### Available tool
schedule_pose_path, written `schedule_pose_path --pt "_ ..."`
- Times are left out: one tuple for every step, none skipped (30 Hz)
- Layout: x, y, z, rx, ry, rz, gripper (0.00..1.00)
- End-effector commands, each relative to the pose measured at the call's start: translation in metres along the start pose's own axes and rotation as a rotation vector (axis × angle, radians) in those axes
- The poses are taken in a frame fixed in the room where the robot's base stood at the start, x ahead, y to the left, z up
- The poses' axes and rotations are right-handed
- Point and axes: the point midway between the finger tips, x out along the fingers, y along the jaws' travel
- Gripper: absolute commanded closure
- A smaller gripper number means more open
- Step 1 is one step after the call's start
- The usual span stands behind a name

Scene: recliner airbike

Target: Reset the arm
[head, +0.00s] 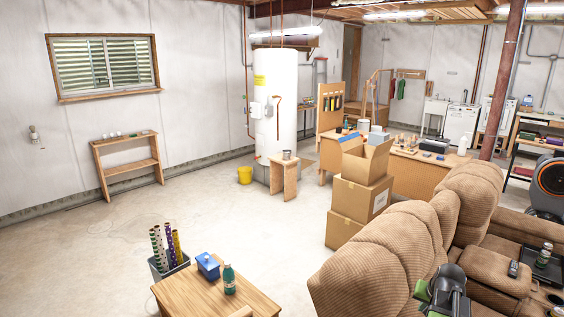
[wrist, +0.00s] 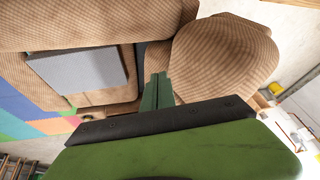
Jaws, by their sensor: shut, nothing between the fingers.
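My gripper (wrist: 157,90) shows in the wrist view as two green fingers side by side, shut with nothing between them. Below them are the dark bar and broad green body of my gripper. The fingers point toward the brown corduroy recliner (wrist: 222,60); I cannot tell the exact gap. In the head view, part of my black and green arm (head: 448,290) shows at the lower right, in front of the brown recliner sofa (head: 385,255). The fingertips are not clear there.
A grey flat panel (wrist: 78,68) lies on the recliner in the wrist view, beside a coloured floor mat (wrist: 28,112). In the head view, a wooden table (head: 205,295) holds a green bottle (head: 229,280) and blue box (head: 208,266). Cardboard boxes (head: 358,199) stand behind the sofa. Left floor is mostly clear.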

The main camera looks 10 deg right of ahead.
Motion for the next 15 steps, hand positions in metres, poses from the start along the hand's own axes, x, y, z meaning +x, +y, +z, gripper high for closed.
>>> schedule_pose_path --pt "0.003 -0.014 0.002 -0.019 -0.003 -0.008 1.0" --pt "0.005 -0.021 0.003 -0.03 -0.004 -0.013 1.0" --pt "0.007 -0.033 0.005 -0.046 -0.006 -0.02 1.0" --pt "0.008 -0.042 0.006 -0.059 -0.008 -0.026 1.0" --pt "0.01 -0.052 0.008 -0.073 -0.01 -0.032 1.0" --pt "0.011 -0.066 0.011 -0.093 -0.013 -0.041 1.0" --pt "0.013 -0.078 0.013 -0.109 -0.015 -0.048 1.0" --pt "0.014 -0.089 0.016 -0.126 -0.017 -0.054 1.0" --pt "0.016 -0.106 0.021 -0.15 -0.02 -0.064 1.0" --pt "0.018 -0.119 0.025 -0.17 -0.024 -0.071 1.0" --pt "0.019 -0.132 0.029 -0.19 -0.028 -0.078 1.0" --pt "0.02 -0.152 0.038 -0.221 -0.036 -0.089 1.0" --pt "0.021 -0.168 0.045 -0.248 -0.043 -0.097 1.0" --pt "0.022 -0.185 0.054 -0.276 -0.052 -0.106 1.0" --pt "0.023 -0.21 0.068 -0.318 -0.065 -0.118 1.0"
